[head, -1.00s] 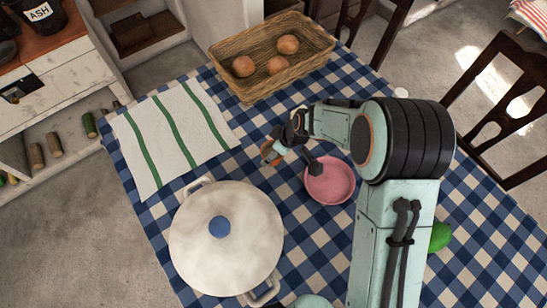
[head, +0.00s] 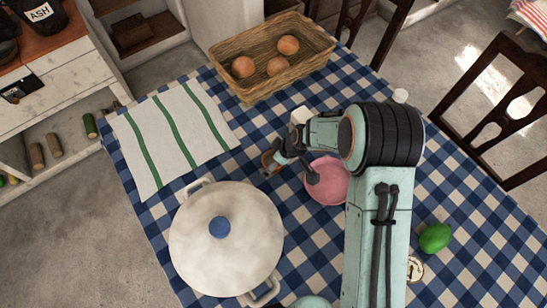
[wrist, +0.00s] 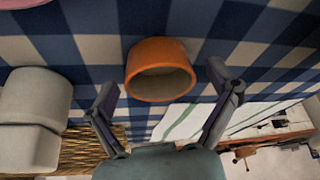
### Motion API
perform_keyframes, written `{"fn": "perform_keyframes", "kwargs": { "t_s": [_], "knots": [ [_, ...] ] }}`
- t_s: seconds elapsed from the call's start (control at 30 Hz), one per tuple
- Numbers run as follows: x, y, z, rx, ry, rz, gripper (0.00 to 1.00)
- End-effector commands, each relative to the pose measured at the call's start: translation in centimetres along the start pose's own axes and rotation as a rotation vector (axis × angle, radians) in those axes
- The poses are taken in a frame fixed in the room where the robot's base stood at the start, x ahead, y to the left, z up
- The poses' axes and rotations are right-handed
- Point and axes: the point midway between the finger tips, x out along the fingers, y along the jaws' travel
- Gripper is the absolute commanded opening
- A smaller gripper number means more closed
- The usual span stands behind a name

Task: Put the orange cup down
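The orange cup (wrist: 160,75) stands upright on the checked tablecloth, its open mouth showing in the wrist view. In the head view only a small part of the cup (head: 267,159) shows beside my gripper (head: 272,168). In the wrist view my gripper (wrist: 163,82) is open, one finger on each side of the cup. A gap shows between each fingertip and the cup wall, and nothing is held.
A pink dish (head: 327,188) lies right of the gripper, partly under my arm. A white lidded pot (head: 195,250), a striped towel (head: 150,145) and a wicker basket (head: 232,47) with round brown items stand around. A pale object (wrist: 35,110) is close by. A green fruit (head: 435,238) lies right.

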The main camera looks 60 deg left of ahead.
Motion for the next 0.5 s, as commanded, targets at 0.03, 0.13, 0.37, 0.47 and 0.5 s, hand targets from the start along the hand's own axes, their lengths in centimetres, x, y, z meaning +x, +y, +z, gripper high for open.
{"fn": "perform_keyframes", "kwargs": {
  "t_s": [0.03, 0.13, 0.37, 0.47, 0.5],
  "knots": [
    [0.0, 0.0, 0.0, 0.0, 0.0, 0.0, 0.87],
    [-0.1, 0.0, -0.1, 0.0, 0.0, 0.0, 0.87],
    [-3.2, 0.1, -0.2, 0.0, 0.002, 0.004, 0.87],
    [-5.7, 0.1, -0.2, 0.0, 0.002, 0.005, 0.87],
    [-6.6, 0.1, -0.2, 0.0, 0.002, 0.005, 0.87]
  ]
}}
